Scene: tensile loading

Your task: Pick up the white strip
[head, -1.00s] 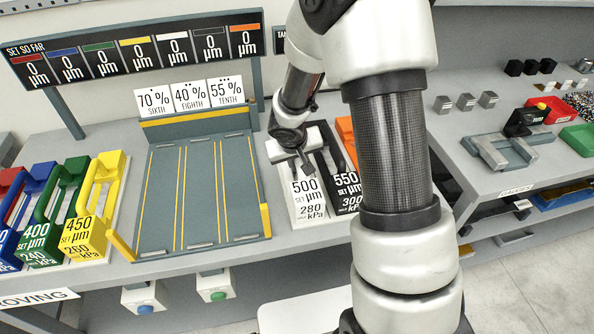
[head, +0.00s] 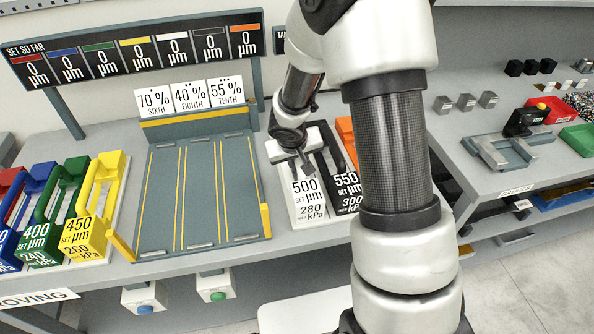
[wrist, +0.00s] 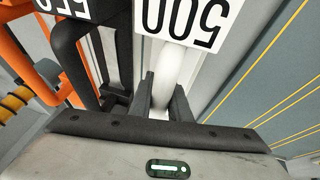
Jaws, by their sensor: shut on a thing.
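The white strip (head: 305,202) stands in its holder right of the grey-blue lane board, with a label reading 500 µm, 280 kPa. It also shows in the wrist view (wrist: 168,62), where its rounded white bar runs between my fingers. My gripper (head: 303,170) is over the white strip, behind its label. In the wrist view my gripper (wrist: 163,92) has its two dark fingers shut on the white bar. The strip still appears to be in its place among the others; whether it is lifted at all I cannot tell.
The black strip (head: 345,190), labelled 550, stands close on the right, with an orange strip (head: 346,135) beyond it. The lane board (head: 200,190) lies to the left. Yellow (head: 85,230), green and blue strips stand further left. A grey clamp fixture (head: 510,150) is at right.

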